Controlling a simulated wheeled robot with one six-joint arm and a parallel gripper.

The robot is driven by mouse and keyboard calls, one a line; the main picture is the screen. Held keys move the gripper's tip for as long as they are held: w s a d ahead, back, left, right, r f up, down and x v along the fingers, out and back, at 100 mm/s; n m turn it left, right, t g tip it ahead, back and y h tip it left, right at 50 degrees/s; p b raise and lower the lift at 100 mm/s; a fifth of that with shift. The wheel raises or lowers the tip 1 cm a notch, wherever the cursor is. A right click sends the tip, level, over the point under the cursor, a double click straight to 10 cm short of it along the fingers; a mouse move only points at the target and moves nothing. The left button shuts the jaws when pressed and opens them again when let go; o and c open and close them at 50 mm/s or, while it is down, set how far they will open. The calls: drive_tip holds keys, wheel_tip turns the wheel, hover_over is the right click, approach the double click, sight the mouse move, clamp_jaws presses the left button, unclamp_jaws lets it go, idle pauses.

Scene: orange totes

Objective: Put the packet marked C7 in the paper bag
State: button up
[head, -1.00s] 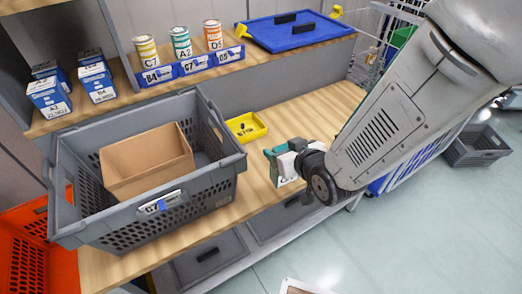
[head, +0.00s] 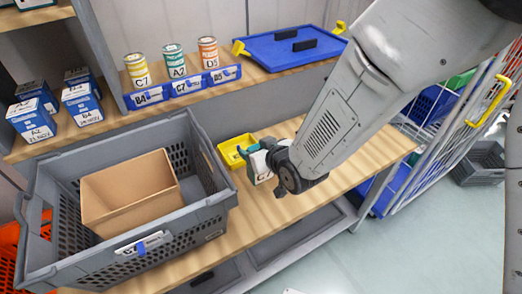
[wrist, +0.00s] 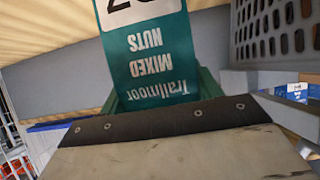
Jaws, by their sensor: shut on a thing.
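A teal and white packet is held in my gripper (head: 257,161). In the wrist view the packet (wrist: 152,65) reads "Trailmoor Mixed Nuts" upside down; its mark is cut off by the top edge. In the head view the packet's white part (head: 262,176) shows small, partly hidden by the gripper, and its mark is hard to read. The brown paper bag (head: 128,205), box-shaped with an open top, stands in the grey crate at the left. It looks empty. My gripper is right of the crate, apart from it, above the wooden bench.
The grey crate (head: 192,217) has tall perforated walls around the bag. A yellow tray (head: 229,154) lies on the bench (head: 348,165) behind my gripper. The shelf behind holds cans (head: 174,60), blue boxes (head: 82,104) and a blue lid (head: 290,50). A wire cage (head: 465,105) stands at right.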

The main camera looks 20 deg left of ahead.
drive_tip(key=shift+w, duration=0.65)
wheel_tip(320, 180, down, 4)
drive_tip(key=shift+r, duration=0.2)
drive_tip(key=shift+f, duration=0.15)
drive_tip(key=o, duration=1.1)
drive_tip(key=shift+c, duration=0.2)
